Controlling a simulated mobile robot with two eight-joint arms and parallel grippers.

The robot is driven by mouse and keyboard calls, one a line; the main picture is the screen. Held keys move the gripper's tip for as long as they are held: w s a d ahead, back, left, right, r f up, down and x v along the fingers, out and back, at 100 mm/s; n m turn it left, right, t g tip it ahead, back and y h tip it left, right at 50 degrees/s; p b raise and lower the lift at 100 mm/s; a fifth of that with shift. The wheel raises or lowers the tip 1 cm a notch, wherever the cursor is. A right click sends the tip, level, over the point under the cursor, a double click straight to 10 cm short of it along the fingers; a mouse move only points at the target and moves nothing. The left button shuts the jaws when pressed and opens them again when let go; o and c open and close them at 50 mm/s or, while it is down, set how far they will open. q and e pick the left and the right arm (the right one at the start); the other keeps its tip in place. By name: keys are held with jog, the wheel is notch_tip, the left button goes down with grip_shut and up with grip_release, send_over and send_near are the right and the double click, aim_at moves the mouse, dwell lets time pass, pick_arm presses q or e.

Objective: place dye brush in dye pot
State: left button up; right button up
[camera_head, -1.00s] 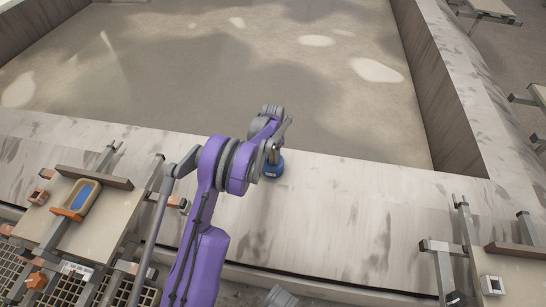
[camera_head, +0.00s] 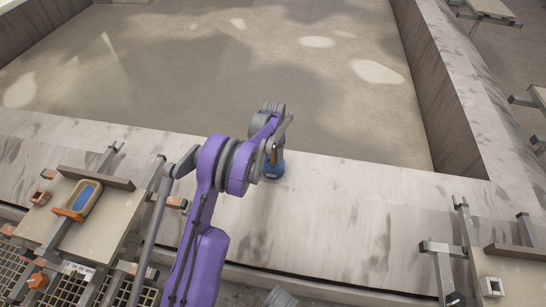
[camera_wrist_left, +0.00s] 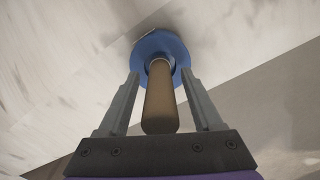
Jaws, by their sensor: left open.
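A blue dye pot (camera_head: 273,171) stands on the pale stone ledge, just beyond the end of my left arm. The dye brush has a brown handle (camera_head: 274,154) that stands up out of the pot. In the left wrist view the brush handle (camera_wrist_left: 160,98) runs from the blue pot (camera_wrist_left: 160,48) back between the fingers of my left gripper (camera_wrist_left: 160,95). The fingers are open, with a gap on each side of the handle. The bristle end is hidden inside the pot. My right gripper is not in view.
A rack on the right carries a small white square piece (camera_head: 491,286). The ledge (camera_head: 345,205) right of the pot is clear.

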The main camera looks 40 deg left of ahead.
pick_arm(q)
notch_tip(320, 180, up, 10)
jog(key=shift+r+p, duration=0.2)
jog(key=shift+p, duration=0.75)
jog(key=s+d+r+t, duration=0.1)
jog(key=s+d+r, duration=0.4)
jog(key=d, duration=0.3)
jog(key=s+d+r+t, duration=0.1)
jog(key=s+d+r, duration=0.5)
jog(key=d, duration=0.3)
jog(key=s+d+f+t, duration=0.1)
jog(key=s+d, duration=0.4)
jog(key=s, duration=0.4)
jog(key=s+d+f+t, duration=0.1)
jog(key=s+d, duration=0.3)
jog(key=s, duration=0.6)
jog(key=shift+d+f+t, duration=0.3)
jog(key=shift+d+f, duration=0.1)
jog(key=shift+f, duration=0.05)
jog(key=shift+c, duration=1.4)
jog(key=shift+a, duration=0.15)
